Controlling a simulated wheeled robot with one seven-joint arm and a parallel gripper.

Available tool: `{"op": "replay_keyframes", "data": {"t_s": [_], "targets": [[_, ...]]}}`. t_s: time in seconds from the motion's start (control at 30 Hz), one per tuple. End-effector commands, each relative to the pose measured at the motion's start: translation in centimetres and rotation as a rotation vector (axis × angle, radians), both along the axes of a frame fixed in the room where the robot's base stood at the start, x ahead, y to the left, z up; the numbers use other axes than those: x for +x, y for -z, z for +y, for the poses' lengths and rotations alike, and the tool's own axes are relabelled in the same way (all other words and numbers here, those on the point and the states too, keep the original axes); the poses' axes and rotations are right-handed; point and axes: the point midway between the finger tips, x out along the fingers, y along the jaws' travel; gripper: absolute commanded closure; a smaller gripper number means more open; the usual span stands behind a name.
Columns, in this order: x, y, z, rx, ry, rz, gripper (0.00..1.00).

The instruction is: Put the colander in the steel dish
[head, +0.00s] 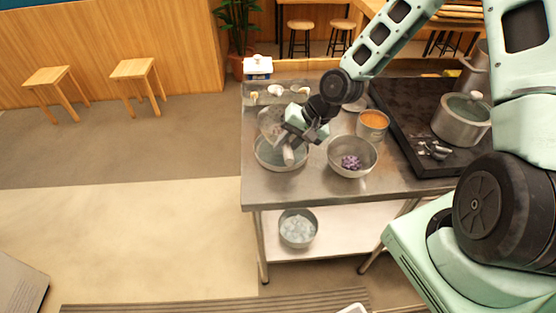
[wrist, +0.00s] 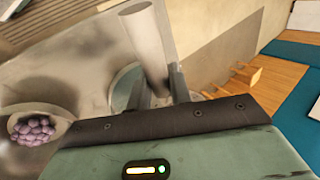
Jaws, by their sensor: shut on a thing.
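My gripper (head: 286,143) is shut on a pale cylindrical piece, which looks like the handle of the colander (head: 269,121). The colander's round, see-through bowl shows tilted beside my gripper, at the left end of the steel table. In the wrist view the pale handle (wrist: 147,45) rises between my two fingers (wrist: 159,88). A round, shallow dish (head: 268,162), apparently the steel dish, stands directly below my gripper. Its curved rim shows partly behind the fingers in the wrist view (wrist: 121,88). I cannot tell whether the colander touches the dish.
A pot (head: 460,126) is on the black cooktop (head: 405,112). Small items line the table's back edge. Another bowl (head: 298,229) sits on the lower shelf.

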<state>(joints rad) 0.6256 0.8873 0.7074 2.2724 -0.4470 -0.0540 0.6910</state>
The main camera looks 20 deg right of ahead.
Motion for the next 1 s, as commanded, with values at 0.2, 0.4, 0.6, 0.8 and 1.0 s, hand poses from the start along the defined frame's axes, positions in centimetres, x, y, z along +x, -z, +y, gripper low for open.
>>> {"op": "replay_keyframes", "data": {"t_s": [0.2,0.4,0.6,0.8,1.0], "targets": [[0.0,2.6,0.0,0.0,-0.001,0.0,1.0],[-0.1,5.2,0.1,0.0,-0.002,0.001,1.0],[0.0,6.8,0.0,0.0,-0.002,-0.001,1.0],[0.0,6.8,0.0,0.0,-0.002,-0.003,1.0],[0.0,7.1,0.0,-0.001,-0.001,-0.002,0.63]]}}
